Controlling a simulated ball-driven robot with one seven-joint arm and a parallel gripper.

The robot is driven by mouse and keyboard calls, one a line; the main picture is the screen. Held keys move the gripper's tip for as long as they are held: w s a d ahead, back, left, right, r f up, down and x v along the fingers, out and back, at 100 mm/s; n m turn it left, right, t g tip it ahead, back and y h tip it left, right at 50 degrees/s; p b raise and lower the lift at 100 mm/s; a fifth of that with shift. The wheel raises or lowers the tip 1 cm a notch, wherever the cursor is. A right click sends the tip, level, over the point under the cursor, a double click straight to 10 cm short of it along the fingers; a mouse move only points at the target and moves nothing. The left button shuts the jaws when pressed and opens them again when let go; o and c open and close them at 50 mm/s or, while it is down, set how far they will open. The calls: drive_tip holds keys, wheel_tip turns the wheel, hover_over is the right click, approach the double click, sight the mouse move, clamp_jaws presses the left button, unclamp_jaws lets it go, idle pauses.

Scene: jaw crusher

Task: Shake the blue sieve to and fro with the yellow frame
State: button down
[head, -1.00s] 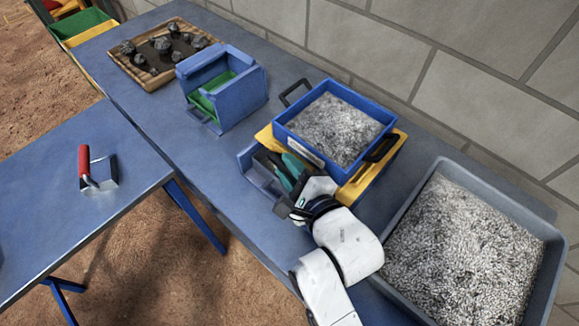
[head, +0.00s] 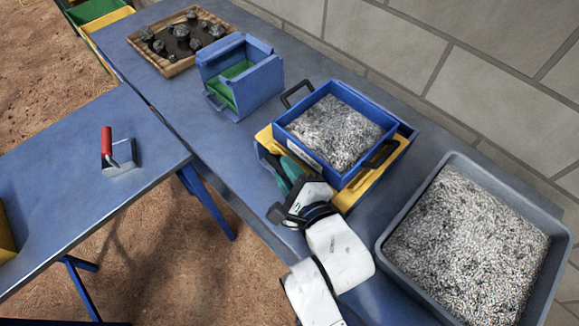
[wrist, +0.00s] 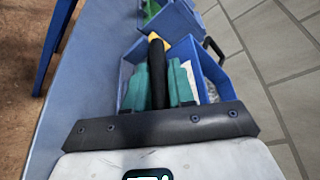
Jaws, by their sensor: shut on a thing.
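The blue sieve (head: 347,178) is full of grey gravel (head: 335,130) and has a black handle at each end. It sits on the yellow frame (head: 366,190), above an open blue tray (head: 408,132) on the table. My gripper (head: 289,173) is at the near side of the frame. In the wrist view its teal fingers (wrist: 158,85) are shut on the frame's black handle (wrist: 157,68), which has a yellow collar. The contact under the sieve is hidden.
A large grey bin of gravel (head: 388,243) stands close at right. A blue box with green inside (head: 262,92) stands to the left, before a wooden tray of rocks (head: 140,60). A red-handled trowel (head: 107,145) lies on another table. A block wall (head: 450,50) runs behind.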

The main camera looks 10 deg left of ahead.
drive_tip(key=c, duration=1.1)
unclamp_jaws()
drive_tip(key=shift+o, duration=0.2)
drive_tip(key=shift+s, duration=0.1)
drive_tip(key=v, duration=1)
drive_tip(key=shift+s+d+b, duration=0.25)
drive_tip(key=shift+b, duration=0.15)
